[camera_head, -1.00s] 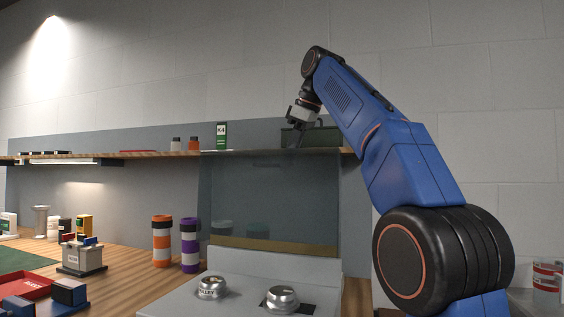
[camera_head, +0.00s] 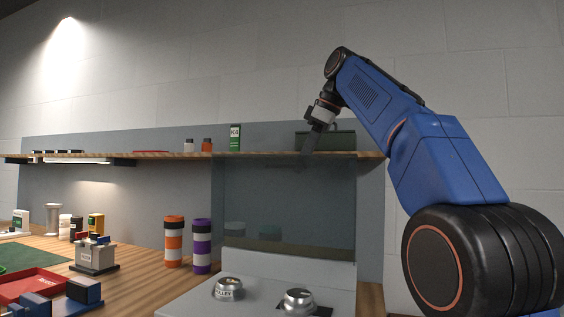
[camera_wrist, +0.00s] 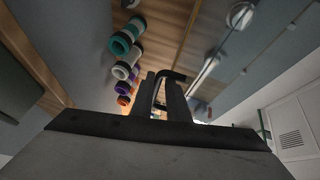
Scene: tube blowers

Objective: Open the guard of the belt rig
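The belt rig (camera_head: 262,291) is a pale grey housing with two round metal knobs on its sloped top, at the bottom centre of the head view. Its guard (camera_head: 285,205) appears to be a dark see-through panel standing upright behind the knobs.
Orange-banded (camera_head: 174,242) and purple-banded (camera_head: 202,246) tubes stand left of the rig. A red tray (camera_head: 35,284) lies at lower left.

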